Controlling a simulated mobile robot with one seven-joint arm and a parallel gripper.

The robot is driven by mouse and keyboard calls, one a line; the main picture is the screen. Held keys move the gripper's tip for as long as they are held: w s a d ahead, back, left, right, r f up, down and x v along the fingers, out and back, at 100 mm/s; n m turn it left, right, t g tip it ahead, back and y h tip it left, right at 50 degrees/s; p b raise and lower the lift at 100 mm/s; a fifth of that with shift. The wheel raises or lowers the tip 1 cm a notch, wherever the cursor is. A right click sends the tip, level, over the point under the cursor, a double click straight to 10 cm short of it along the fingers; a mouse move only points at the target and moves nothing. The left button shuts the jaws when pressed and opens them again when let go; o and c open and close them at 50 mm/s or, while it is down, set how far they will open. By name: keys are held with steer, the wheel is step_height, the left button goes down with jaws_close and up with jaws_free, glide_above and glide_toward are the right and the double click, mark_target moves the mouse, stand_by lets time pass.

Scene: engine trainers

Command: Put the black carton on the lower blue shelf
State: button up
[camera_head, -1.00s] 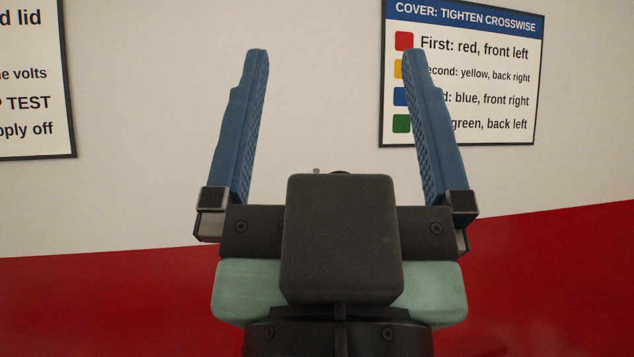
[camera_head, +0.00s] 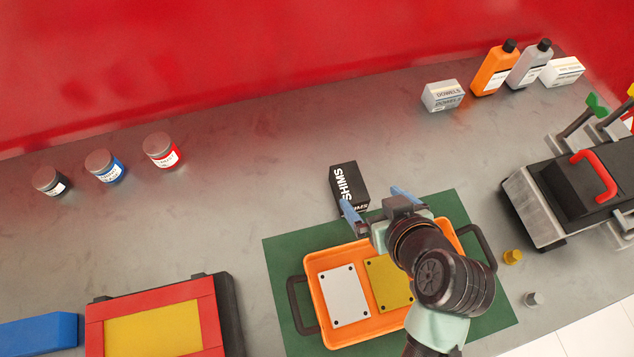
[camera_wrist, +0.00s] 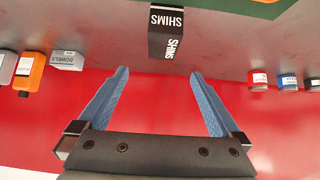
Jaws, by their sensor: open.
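The black carton (camera_head: 350,184), marked SHIMS, sits on the grey bench just beyond the green mat. It also shows at the top of the wrist view (camera_wrist: 165,45). My gripper (camera_head: 368,196) is open and empty, its blue fingers pointing toward the carton's side of the bench. In the wrist view the carton lies beyond and roughly between the fingertips (camera_wrist: 159,72), apart from them. In the head view the left finger overlaps the carton's lower edge; I cannot tell the height gap. No blue shelf is recognisable in these views.
An orange tray (camera_head: 318,272) with white and yellow plates lies on the green mat (camera_head: 455,207) under my arm. Three jars (camera_head: 106,167) stand left; bottles (camera_head: 494,70) and white boxes (camera_head: 443,96) stand back right. A black machine (camera_head: 570,190) is at right, a red-framed panel (camera_head: 150,325) front left.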

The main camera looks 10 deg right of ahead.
glide_toward(350, 182)
steer(key=x, duration=0.4)
steer(key=shift+d, duration=0.3)
steer(key=shift+a+x, duration=0.15)
steer(key=shift+x, duration=1.4)
steer(key=shift+a+x, duration=0.15)
steer(key=shift+x, duration=1.4)
steer(key=shift+c, duration=0.3)
jaws_close()
